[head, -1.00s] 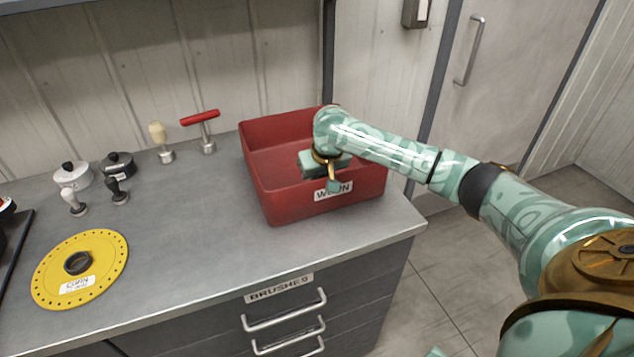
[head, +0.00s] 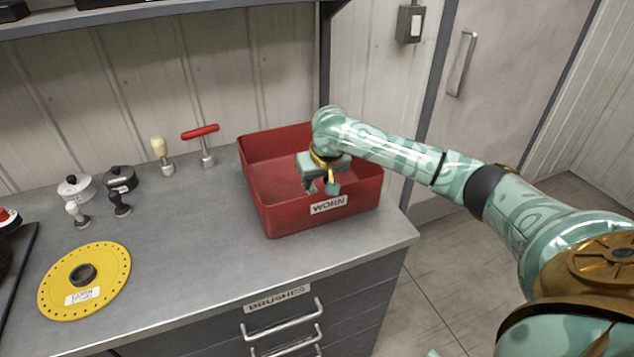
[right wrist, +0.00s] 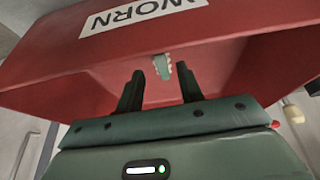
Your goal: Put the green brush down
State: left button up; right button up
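The green brush (right wrist: 162,67) shows in the right wrist view as a small green piece with a pale bristled edge. It is inside the red bin labelled WORN (head: 328,206), beyond and between my fingertips, touching neither finger. My right gripper (head: 320,188) is over the bin, pointing down. Its two dark fingers also show in the right wrist view (right wrist: 160,82), spread apart with nothing between their pads. The brush cannot be made out in the head view, where the bin's front wall and my gripper block part of the inside. My left gripper is not in view.
The bin stands at the right end of the grey counter (head: 200,225). A red T-handled tool (head: 203,145), a cream-knobbed tool (head: 160,155) and a yellow seed disc (head: 110,270) stand or lie to its left. The counter between disc and bin is clear.

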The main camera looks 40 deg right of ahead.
jog(key=p+v, duration=0.2)
jog(key=v, duration=0.5)
jog(key=shift+p, duration=0.35)
dwell(0.7)
